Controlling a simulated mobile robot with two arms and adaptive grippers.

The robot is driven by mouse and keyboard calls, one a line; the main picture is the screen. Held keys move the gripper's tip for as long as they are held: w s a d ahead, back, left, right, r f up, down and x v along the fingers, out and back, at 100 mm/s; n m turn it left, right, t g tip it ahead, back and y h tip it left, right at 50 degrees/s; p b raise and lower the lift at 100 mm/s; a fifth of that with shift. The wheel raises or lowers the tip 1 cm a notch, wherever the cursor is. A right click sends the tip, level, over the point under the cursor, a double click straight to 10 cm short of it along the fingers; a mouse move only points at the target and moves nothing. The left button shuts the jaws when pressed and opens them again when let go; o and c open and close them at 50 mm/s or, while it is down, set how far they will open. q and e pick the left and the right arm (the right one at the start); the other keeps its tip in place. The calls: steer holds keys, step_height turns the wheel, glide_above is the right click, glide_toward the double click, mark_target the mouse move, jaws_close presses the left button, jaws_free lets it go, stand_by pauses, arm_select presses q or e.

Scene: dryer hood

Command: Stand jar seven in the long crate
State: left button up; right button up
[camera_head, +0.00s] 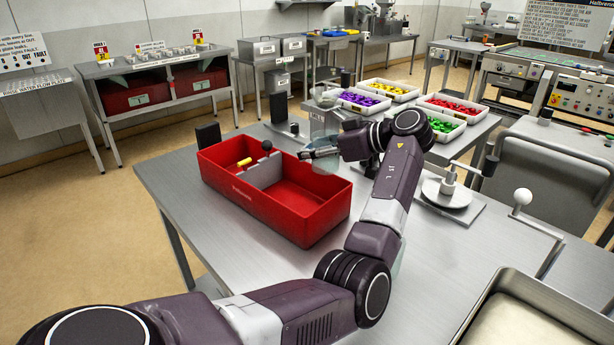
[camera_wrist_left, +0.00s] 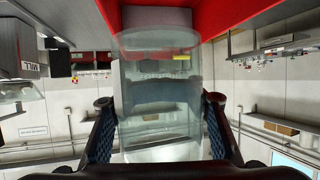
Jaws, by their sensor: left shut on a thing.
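The long crate (camera_head: 303,219) is red and open on the table, with a grey divider (camera_head: 266,172) across it. Its near right compartment looks empty. My left gripper (camera_head: 309,153) is at the crate's far right edge in the head view. In the left wrist view it is shut on a clear glass jar (camera_wrist_left: 160,95), with one finger on each side. The jar is see-through and hard to make out in the head view. I cannot read a number on it. Red crate wall (camera_wrist_left: 235,15) shows close behind the jar in the wrist view. My right gripper is out of view.
White trays of purple (camera_head: 362,101), red (camera_head: 452,104) and green pieces stand beyond my arm. A round-plated device (camera_head: 446,193) stands right.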

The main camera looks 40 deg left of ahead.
arm_select(q)
step_height(320, 180, down, 7)
steer(key=shift+f+p, duration=0.15)
steer(key=shift+p, duration=0.3)
steer(key=shift+f, duration=0.15)
steer(key=shift+f+b, duration=0.65)
steer(key=shift+b, duration=0.1)
steer(key=o, duration=1.3)
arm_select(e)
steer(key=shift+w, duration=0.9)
